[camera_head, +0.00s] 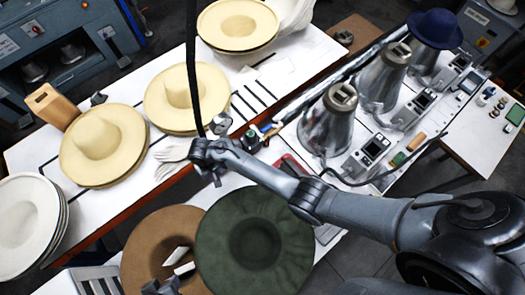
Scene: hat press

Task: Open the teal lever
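A small teal-green handle-like piece (399,159) lies beside the control boxes at the right of the press bench; I cannot tell whether it is the teal lever or how it is set. My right arm crosses from the right, and its wrist and gripper (213,172) are over the gap between the benches, left of that piece and apart from it. Its fingers are too small and dark to read.
A dark green hat (255,243) lies beside the brown one. Cream hats (103,146) and a white hat stack (28,225) lie at left. Metal hat forms (327,122) stand on the press bench, one under a blue hat (435,29). A black cable hangs near my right wrist.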

